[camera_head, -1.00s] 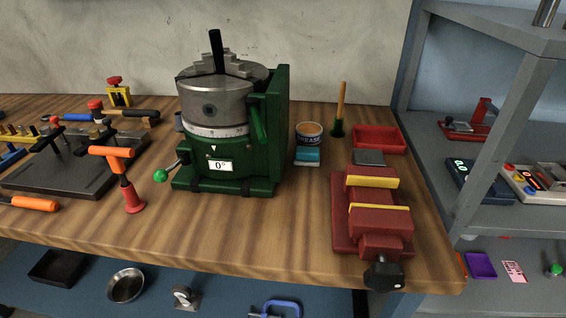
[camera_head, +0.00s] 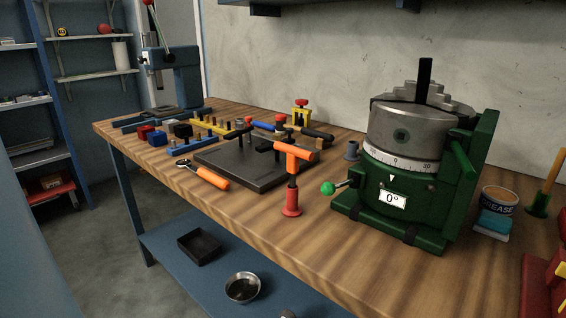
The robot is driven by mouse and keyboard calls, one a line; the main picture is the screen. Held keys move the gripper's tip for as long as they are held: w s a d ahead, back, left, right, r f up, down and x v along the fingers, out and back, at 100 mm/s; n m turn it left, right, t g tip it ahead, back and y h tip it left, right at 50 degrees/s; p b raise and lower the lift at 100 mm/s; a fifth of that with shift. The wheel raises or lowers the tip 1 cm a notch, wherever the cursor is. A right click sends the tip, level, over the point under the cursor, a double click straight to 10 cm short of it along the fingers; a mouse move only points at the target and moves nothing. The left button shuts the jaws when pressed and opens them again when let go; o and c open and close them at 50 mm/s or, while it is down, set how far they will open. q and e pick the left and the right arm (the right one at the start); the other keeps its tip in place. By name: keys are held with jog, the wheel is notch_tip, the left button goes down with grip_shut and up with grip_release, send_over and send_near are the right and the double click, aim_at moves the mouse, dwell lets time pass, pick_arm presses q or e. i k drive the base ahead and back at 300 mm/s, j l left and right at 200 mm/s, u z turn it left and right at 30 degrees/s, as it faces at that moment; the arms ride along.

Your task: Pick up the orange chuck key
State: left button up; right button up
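The orange chuck key (camera_head: 298,155) has a T-shaped orange handle and a dark shaft. It stands upright in a red flared holder (camera_head: 291,203) near the front edge of the wooden bench, left of the green rotary table. The lower end of its shaft is hidden in the holder. Neither of my grippers is in view.
The green rotary table with chuck (camera_head: 410,205) stands right of the key, its green-knobbed handle (camera_head: 328,188) reaching towards it. A dark plate (camera_head: 262,178) with clamps lies behind left. An orange-handled tool (camera_head: 212,178) lies farther left. Bare bench wood (camera_head: 335,260) is in front.

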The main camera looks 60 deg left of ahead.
aim_at(292, 153)
jog(key=k+u, duration=0.15)
jog(key=u, duration=1.3)
